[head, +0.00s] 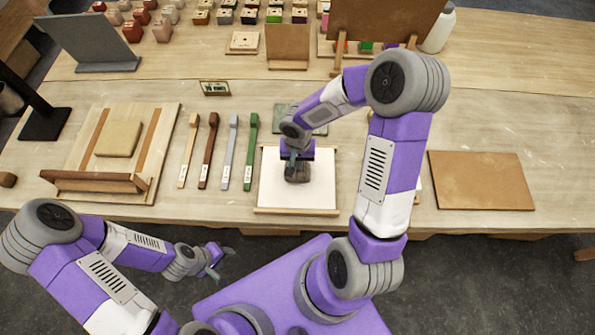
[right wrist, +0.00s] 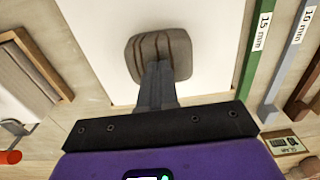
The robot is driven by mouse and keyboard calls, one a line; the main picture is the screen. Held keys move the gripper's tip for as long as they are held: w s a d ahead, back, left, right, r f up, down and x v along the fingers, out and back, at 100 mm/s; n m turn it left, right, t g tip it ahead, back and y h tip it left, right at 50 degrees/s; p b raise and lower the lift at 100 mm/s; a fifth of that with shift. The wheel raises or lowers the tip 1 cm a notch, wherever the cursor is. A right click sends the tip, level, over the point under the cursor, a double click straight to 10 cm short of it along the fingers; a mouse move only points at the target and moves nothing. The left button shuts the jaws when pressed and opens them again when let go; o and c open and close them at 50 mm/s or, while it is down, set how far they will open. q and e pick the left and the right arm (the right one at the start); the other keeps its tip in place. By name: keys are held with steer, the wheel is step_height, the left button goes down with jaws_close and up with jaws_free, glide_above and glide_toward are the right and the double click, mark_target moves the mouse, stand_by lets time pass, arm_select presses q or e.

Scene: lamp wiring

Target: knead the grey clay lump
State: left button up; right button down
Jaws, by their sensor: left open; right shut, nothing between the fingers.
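The grey clay lump (head: 298,172) sits on a white board (head: 285,196) near the table's front edge. In the right wrist view the lump (right wrist: 160,58) shows dark grooves across its top. My right gripper (head: 292,165) is shut with nothing between its fingers. Its fingertips (right wrist: 158,80) reach down over the lump and appear to touch or nearly touch it; I cannot tell which. They hide part of the lump. My left gripper (head: 218,262) is open and empty, in front of the table's edge at lower left, away from the lump.
Several coloured strips lie left of the board, including a green one (head: 251,150). A wooden tray with a bar (head: 95,181) is further left. A brown panel (head: 480,181) lies at the right. A green mat (head: 312,127) is behind the board. Blocks and stands fill the back.

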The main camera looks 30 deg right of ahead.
steer(key=shift+r+p, duration=0.75)
steer(key=shift+r, duration=0.4)
steer(key=shift+f, duration=0.15)
steer(key=shift+f+b, duration=1.1)
steer(key=shift+b, duration=0.35)
steer(key=shift+r, duration=0.1)
steer(key=shift+r+p, duration=0.75)
steer(key=shift+r, duration=0.3)
